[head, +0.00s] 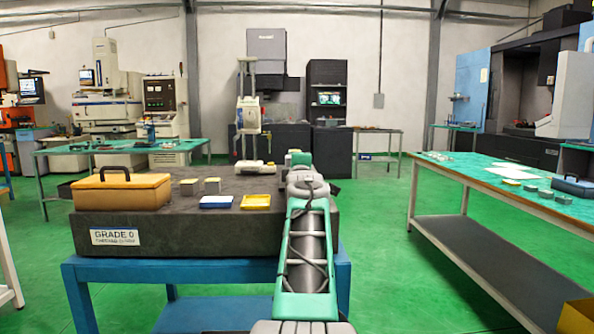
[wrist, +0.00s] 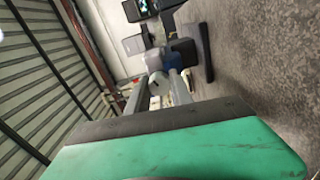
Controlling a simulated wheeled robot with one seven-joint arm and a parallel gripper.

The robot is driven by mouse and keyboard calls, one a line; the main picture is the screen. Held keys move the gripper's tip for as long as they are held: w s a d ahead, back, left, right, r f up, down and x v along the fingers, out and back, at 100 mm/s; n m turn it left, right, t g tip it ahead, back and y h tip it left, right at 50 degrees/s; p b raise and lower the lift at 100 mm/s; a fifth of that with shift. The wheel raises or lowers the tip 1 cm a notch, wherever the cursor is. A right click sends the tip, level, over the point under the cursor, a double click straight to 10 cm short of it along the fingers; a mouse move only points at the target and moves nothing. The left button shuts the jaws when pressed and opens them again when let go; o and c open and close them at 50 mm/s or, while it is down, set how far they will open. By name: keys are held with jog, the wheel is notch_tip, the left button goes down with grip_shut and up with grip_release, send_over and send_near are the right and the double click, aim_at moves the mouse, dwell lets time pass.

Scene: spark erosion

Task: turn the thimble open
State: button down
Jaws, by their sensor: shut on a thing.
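In the wrist view my gripper (wrist: 160,84) reaches away from its green and dark body. Its two grey fingers are closed on a pale round part, which looks like the thimble (wrist: 156,80). A dark blue part (wrist: 183,53) adjoins it just beyond the fingertips, and a dark upright piece (wrist: 206,52) stands to its right. The fingers cover part of the thimble, and its markings are too small to read. In the head view my arm reaches out over the dark granite plate and hides the fingers and the thimble.
The granite plate (head: 180,238) sits on a blue stand (head: 210,275). A green-topped bench (head: 470,172) stands right.

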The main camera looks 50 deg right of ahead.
jog(key=n+b, duration=0.1)
jog(key=n, duration=0.5)
jog(key=shift+f, duration=0.2)
jog(key=n, duration=0.5)
jog(key=shift+b, duration=0.35)
jog(key=shift+n, duration=0.4)
jog(key=c, duration=1.1)
grip_release()
jog(key=shift+r, duration=0.1)
jog(key=v, duration=0.8)
jog(key=shift+d, duration=0.1)
